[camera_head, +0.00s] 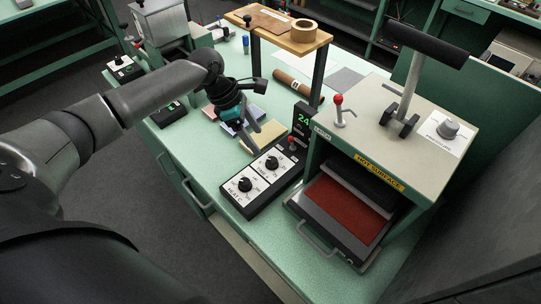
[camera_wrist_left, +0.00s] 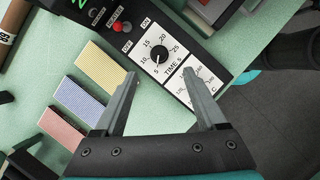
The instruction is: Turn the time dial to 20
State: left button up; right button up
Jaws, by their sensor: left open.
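The time dial (camera_head: 271,163) is a black knob on a white plate marked TIME S, on a black control box (camera_head: 233,203) on the green bench. In the left wrist view the time dial (camera_wrist_left: 158,54) has numbers from 5 to 25 around it; its pointer is too small to read surely. My left gripper (camera_head: 254,148) is open and empty, above and beside the box. In the left wrist view its fingertips (camera_wrist_left: 161,78) are spread just below the dial, apart from it. The heat dial (camera_head: 245,185) is nearer the front; the right finger partly hides its plate. My right gripper is not in view.
A red-knobbed switch (camera_head: 292,143) and a green display (camera_head: 303,121) are beyond the time dial. A press marked HOT SURFACE (camera_head: 380,171) stands right of the box. Coloured pads (camera_wrist_left: 102,66) lie left of it. A wooden shelf (camera_head: 276,29) stands behind.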

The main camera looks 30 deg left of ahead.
aim_at(271, 160)
pick_arm(q)
jog(key=b+x, duration=0.1)
jog(key=x, duration=0.9)
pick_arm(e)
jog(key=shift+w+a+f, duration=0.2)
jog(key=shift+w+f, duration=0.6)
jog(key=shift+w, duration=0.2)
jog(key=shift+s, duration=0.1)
pick_arm(q)
jog(key=c, duration=0.3)
grip_shut()
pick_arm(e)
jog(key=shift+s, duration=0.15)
